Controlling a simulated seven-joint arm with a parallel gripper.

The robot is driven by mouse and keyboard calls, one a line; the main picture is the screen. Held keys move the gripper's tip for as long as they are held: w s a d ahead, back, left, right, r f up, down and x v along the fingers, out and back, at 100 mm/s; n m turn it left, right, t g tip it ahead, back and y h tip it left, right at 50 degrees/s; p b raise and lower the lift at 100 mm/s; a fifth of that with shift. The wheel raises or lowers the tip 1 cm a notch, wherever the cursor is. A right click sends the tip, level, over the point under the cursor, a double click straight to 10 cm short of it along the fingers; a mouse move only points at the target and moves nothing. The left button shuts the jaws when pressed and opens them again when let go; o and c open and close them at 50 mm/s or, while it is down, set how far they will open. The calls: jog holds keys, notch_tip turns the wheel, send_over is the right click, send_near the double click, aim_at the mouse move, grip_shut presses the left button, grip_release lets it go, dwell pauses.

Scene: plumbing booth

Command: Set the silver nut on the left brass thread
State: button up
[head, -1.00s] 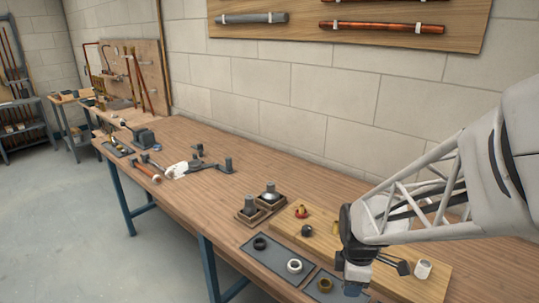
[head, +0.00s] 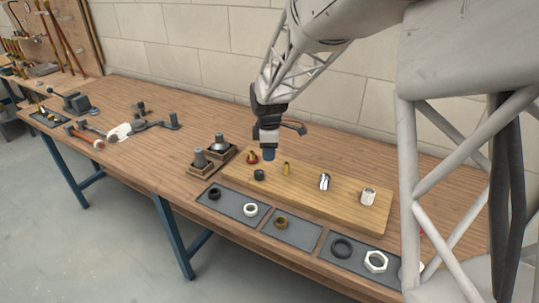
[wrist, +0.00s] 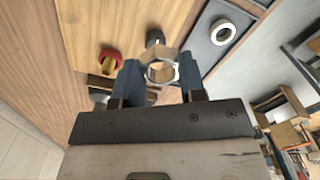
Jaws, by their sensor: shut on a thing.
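My gripper (head: 268,155) is over the left end of the wooden board. In the wrist view its blue fingers (wrist: 161,80) are shut on the silver nut (wrist: 163,70), a hex ring with a brassy tint. I cannot make the nut out in the head view. A brass fitting with a red collar (head: 252,157) stands at the board's left end, beside the gripper; it also shows in the wrist view (wrist: 110,58), left of the nut and apart from it. A slim brass post (head: 286,168) stands to its right.
The board (head: 305,197) also bears a black fitting (head: 259,174), a silver piece (head: 324,182) and a white piece (head: 368,196). Grey trays in front hold a white ring (head: 250,210), a brass nut (head: 281,223) and a white hex nut (head: 376,261). Dark fittings (head: 199,158) stand left of the board.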

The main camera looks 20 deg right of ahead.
send_over(252, 152)
jog(key=shift+w, duration=0.1)
jog(key=shift+f, duration=0.55)
dwell(0.5)
jog(key=shift+f, duration=2.9)
jog(key=shift+f, duration=0.15)
jog(key=m, duration=0.5)
jog(key=shift+f+m, duration=0.1)
jog(key=shift+m, duration=0.2)
